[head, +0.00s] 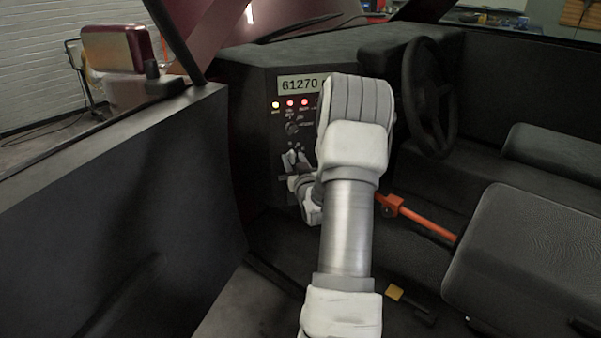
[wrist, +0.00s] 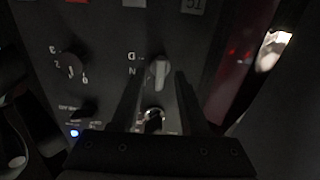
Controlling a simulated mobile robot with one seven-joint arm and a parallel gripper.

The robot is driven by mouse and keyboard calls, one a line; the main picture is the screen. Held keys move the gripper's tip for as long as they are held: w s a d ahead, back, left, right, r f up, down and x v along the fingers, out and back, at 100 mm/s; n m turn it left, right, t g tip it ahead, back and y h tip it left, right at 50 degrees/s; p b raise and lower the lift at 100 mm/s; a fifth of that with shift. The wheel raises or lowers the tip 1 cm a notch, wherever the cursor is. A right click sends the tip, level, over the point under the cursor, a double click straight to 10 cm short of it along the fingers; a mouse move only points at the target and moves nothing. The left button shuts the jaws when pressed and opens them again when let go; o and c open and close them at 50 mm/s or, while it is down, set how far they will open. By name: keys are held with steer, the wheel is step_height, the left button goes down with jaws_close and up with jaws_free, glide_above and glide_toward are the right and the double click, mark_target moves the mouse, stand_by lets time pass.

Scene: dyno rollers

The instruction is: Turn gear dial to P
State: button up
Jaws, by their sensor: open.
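The gear dial (wrist: 158,70) shows in the wrist view as a pale, upright grip on the dark control panel (wrist: 105,30). Dim letters that look like D and N stand to its left. My gripper (wrist: 157,78) is open, with one dark finger on each side of the dial in the picture. I cannot tell whether the fingers touch it. In the head view my gripper (head: 294,163) is at the lower part of the panel, and my arm hides much of it. I cannot make out the gear dial there.
A second dial (wrist: 76,64) with digits is left of the gear dial. A dark knob (wrist: 86,109) and a blue light (wrist: 74,133) are below it. A display (head: 303,84), a steering wheel (head: 428,97), an orange-red lever (head: 420,217) and a seat (head: 530,250) surround my arm.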

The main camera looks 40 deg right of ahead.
steer(key=p+v, duration=0.2)
steer(key=v, duration=1.5)
